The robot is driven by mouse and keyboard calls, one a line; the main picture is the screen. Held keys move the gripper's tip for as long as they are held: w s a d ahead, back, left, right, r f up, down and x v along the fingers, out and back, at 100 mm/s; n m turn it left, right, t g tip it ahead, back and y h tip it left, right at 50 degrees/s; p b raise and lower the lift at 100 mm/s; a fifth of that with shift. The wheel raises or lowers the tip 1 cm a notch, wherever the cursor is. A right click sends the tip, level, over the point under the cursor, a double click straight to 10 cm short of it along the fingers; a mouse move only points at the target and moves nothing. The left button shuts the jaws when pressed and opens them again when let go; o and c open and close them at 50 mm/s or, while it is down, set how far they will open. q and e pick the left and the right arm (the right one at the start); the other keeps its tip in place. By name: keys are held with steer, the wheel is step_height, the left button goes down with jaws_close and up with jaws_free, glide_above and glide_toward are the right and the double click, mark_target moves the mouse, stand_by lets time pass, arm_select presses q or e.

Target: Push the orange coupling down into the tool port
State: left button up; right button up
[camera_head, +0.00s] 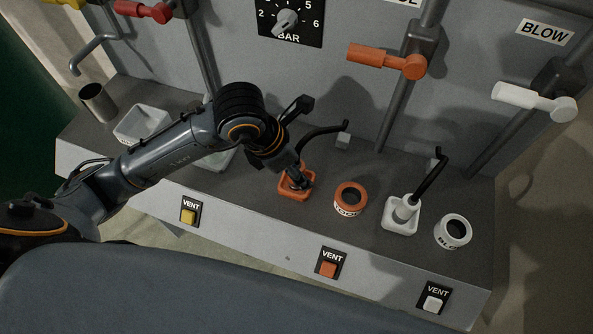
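My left arm comes in from the left, and its gripper (295,181) points down at an orange square socket (294,194) on the dark ledge. The fingers are small and dark against the socket, and I cannot tell whether they are open or shut. A black hose (318,132) ends close behind the gripper. The orange coupling itself cannot be made out apart from the socket and gripper. To the right is an orange round collar (351,198) with a dark opening and partly readable lettering. My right gripper is not in view.
A white socket (400,225) holds a white coupling (405,207) with a black hose; a white round collar (453,231) stands beside it. Orange (388,60) and white (535,101) valve handles project from the panel behind. A metal cup (97,102) stands left.

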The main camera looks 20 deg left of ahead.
arm_select(q)
jaws_close()
steer(key=shift+w, duration=0.1)
stand_by(0.3)
